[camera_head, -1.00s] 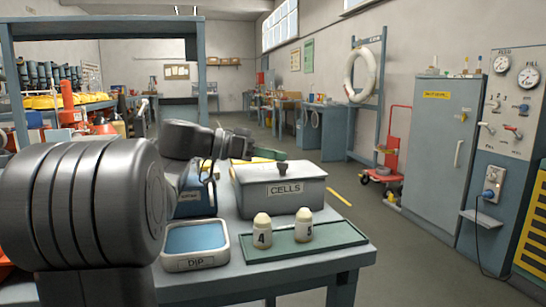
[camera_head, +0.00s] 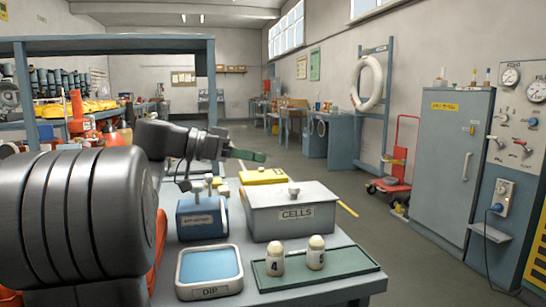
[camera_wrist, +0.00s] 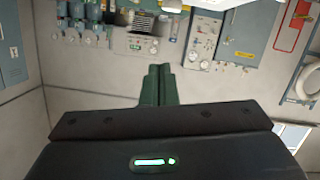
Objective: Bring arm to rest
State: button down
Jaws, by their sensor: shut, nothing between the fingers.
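My gripper (camera_head: 248,155) has green fingers and points right, held in the air above the back of the bench, over the area behind the blue box. In the wrist view its fingers (camera_wrist: 158,85) lie together with nothing between them. My dark arm fills the left of the head view. The wrist view looks across to the wall panel and the grey cabinet (camera_wrist: 250,35), with no bench object close to the fingers.
On the bench (camera_head: 345,245) stand a CELLS box (camera_head: 293,211), a blue box (camera_head: 202,217), a DIP tray (camera_head: 209,271), and two cream bottles (camera_head: 275,261) on a green mat (camera_head: 350,262). A yellow case (camera_head: 263,175) lies behind.

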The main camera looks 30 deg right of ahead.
jog(key=shift+v, duration=1.25)
jog(key=shift+s+d, duration=0.1)
jog(key=shift+s, duration=0.05)
jog(key=b, duration=0.3)
send_over(284, 199)
jog(key=f, duration=0.3)
jog(key=shift+s+a, duration=0.1)
jog(key=shift+a, duration=0.3)
jog(key=shift+d+f+b, duration=0.2)
jog(key=shift+f, duration=0.35)
jog(key=shift+d+f+b, duration=0.2)
jog(key=shift+f, duration=0.35)
jog(key=shift+s+f+b, duration=0.1)
jog(key=shift+f+b, duration=0.25)
jog(key=shift+f, duration=0.4)
jog(key=shift+r, duration=0.15)
